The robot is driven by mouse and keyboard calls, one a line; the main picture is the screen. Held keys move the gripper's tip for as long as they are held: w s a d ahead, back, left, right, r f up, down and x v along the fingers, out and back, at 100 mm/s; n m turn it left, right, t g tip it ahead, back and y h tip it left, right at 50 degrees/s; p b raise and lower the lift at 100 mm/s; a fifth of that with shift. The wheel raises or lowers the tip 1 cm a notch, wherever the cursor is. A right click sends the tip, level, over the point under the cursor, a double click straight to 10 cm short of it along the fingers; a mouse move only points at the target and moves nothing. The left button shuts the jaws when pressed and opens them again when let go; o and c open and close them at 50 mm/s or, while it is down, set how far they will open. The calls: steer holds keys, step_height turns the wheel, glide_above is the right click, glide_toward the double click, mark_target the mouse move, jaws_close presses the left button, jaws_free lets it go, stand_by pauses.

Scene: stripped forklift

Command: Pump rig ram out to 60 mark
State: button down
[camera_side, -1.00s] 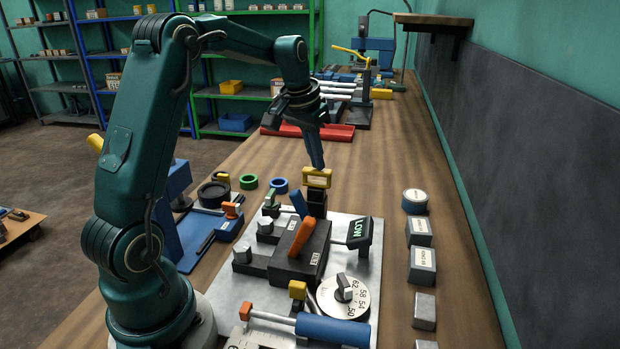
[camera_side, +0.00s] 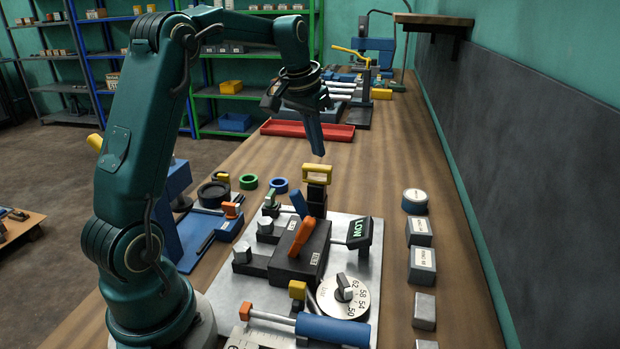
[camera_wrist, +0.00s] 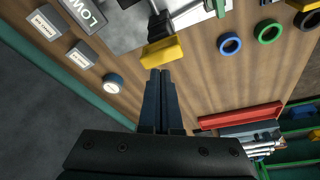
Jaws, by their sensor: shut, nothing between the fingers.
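My gripper (camera_side: 321,154) is shut and empty, pointing down just above the yellow pump handle (camera_side: 317,173), with a small gap seeming to show between them. In the wrist view my shut fingers (camera_wrist: 163,72) end close to the yellow handle (camera_wrist: 163,52). The black pump block (camera_side: 300,250), with blue and orange levers, sits on a grey plate (camera_side: 236,290). The ram's blue cylinder (camera_side: 332,330) lies at the front, its rod running left to an orange tip (camera_side: 245,311). A scale plate (camera_side: 262,338) is partly cut off; its marks are unreadable. A round dial (camera_side: 343,297) shows 62, 58, 54, 50.
A LOW sign (camera_side: 361,232) stands right of the pump. Several grey blocks (camera_side: 422,264) line the right side. Blue and green rings (camera_side: 249,182) and a blue fixture (camera_side: 185,240) lie left. A red tray (camera_side: 308,132) is behind; bench between is clear.

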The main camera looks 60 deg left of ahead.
steer(key=shift+r, duration=2.15)
steer(key=shift+d, duration=0.1)
steer(key=s+d+r+m+t, duration=0.1)
steer(key=s+d+r, duration=0.25)
steer(key=d, duration=0.25)
steer(key=s+d+r+m+t, duration=0.1)
steer(key=s+d+r+m, duration=0.1)
steer(key=s+d, duration=0.3)
steer(key=s+d+f, duration=0.6)
steer(key=s+f, duration=0.4)
steer(key=shift+s+d+f+h, duration=0.25)
steer(key=shift+h, duration=0.15)
